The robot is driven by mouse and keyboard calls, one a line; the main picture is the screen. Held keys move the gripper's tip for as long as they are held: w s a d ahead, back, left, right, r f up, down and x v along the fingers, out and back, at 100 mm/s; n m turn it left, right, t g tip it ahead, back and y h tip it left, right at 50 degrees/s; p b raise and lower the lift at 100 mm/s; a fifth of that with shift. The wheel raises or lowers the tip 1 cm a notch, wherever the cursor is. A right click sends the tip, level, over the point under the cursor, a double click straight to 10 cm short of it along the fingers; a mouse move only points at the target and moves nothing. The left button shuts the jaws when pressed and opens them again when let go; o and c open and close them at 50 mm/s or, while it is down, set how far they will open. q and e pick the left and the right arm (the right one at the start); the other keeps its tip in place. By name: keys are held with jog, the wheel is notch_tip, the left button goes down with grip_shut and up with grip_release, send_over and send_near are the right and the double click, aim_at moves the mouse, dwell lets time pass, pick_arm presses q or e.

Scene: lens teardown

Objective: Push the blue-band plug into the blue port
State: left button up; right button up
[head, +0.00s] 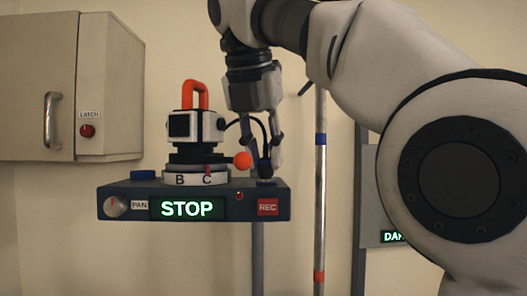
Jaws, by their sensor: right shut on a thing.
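My right gripper (264,156) points down over the right end of a dark blue control box (240,205). It is shut on a small dark plug (265,168) with a black cable that loops up and left toward the camera head. The plug's lower end is at or just above the box top; I cannot tell whether it is inside a port. A blue band is not clear at this size. The port is hidden under the plug and fingertips. My left gripper is not in view.
A camera head (196,126) with an orange handle (195,93) stands on a dial marked B and C, left of my gripper. An orange ball knob (243,160) sits close to my fingers. A blue part (143,175) is at the box's left. A banded pole (320,180) stands right.

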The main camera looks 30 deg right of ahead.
jog(key=shift+f, duration=0.25)
jog(key=o, duration=1)
